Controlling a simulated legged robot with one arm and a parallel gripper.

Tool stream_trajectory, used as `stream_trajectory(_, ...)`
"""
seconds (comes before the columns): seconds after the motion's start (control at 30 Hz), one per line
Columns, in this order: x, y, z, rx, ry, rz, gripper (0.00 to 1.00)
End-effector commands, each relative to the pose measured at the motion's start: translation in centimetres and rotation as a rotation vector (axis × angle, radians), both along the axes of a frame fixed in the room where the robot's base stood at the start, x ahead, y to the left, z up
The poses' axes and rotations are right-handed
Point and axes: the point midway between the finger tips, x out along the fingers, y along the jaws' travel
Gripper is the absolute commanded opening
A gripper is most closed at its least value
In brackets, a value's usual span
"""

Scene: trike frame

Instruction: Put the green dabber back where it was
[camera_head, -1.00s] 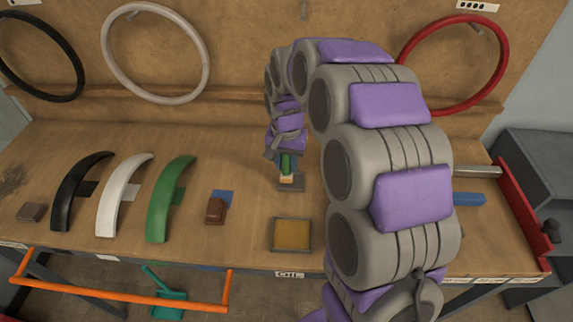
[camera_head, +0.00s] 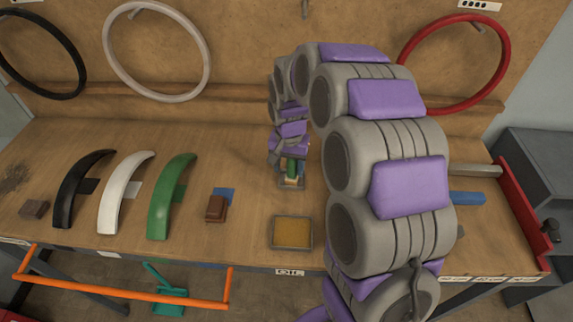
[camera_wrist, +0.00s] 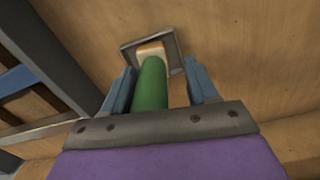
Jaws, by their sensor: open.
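The green dabber (camera_head: 291,169) stands at a small grey square holder (camera_head: 291,184) on the workbench, with its pale tip down. In the wrist view the dabber's green handle (camera_wrist: 151,86) lies between the two blue fingers of my gripper (camera_wrist: 158,88), and its cream tip is over the holder (camera_wrist: 178,50). My gripper (camera_head: 288,164) is open around the dabber from above. A gap shows beside the right finger; whether the left finger touches the handle I cannot tell. Whether the tip rests fully on the holder floor I cannot tell.
A square tray with a yellow-brown pad (camera_head: 292,217) lies nearer the bench edge. A brown block (camera_head: 215,208) and a green fender (camera_head: 170,197) are to the left. A red bar (camera_head: 524,214) and a blue block (camera_head: 467,198) are to the right, beyond my arm.

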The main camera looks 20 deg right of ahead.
Motion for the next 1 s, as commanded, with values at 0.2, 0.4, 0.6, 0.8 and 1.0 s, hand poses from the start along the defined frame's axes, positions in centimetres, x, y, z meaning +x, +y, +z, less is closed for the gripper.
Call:
stream_trajectory(0.2, 0.1, -0.2, 1.5, 0.002, -0.003, -0.002, 0.58)
stream_trajectory(0.4, 0.2, 0.4, 5.4, -0.002, -0.008, -0.001, 0.58)
stream_trajectory(0.6, 0.2, 0.7, 9.3, -0.004, -0.007, 0.000, 0.58)
stream_trajectory(0.8, 0.2, 0.3, 11.6, -0.001, -0.004, -0.002, 0.58)
stream_trajectory(1.0, 0.0, -0.1, 12.3, 0.003, 0.001, -0.002, 0.58)
